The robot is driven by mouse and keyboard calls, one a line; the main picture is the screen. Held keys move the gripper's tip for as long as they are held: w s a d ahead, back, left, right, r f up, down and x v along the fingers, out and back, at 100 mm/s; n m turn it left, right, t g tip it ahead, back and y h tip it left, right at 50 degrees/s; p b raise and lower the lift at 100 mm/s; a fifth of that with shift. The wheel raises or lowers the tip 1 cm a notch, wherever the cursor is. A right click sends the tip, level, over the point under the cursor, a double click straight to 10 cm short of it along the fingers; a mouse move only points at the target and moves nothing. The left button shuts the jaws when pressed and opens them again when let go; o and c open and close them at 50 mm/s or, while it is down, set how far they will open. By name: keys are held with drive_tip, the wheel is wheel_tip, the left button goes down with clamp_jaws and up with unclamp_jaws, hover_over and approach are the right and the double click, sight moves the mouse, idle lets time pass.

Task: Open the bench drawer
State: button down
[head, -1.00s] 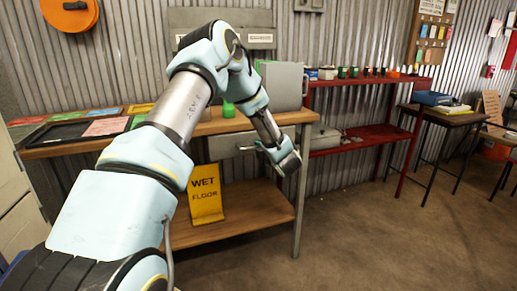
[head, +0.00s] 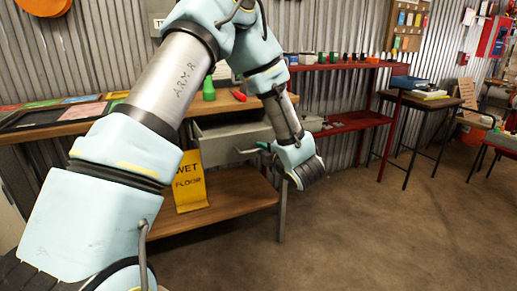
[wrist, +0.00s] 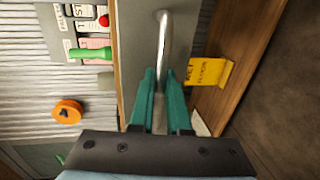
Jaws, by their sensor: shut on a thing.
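The grey bench drawer (head: 216,148) is pulled part way out from under the wooden bench top in the head view, and some of its inside shows. Its front is the grey panel (wrist: 135,45) in the wrist view. A silver bar handle (wrist: 163,35) runs along that front. My gripper (head: 262,147) is at the drawer front. Its green fingers (wrist: 160,98) are shut on the handle, one on each side. My arm hides part of the bench and the drawer's right side.
A yellow wet floor sign (head: 190,187) stands on the bench's lower shelf (head: 235,192). A green bottle (head: 209,88) stands on the bench top. A red shelf unit (head: 345,122) is to the right. The brown floor (head: 370,235) in front is clear.

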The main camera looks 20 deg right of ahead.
drive_tip(key=c, duration=0.9)
unclamp_jaws()
drive_tip(key=shift+s, duration=0.1)
drive_tip(key=v, duration=1)
drive_tip(key=shift+s+b, duration=0.35)
drive_tip(key=shift+b, duration=0.1)
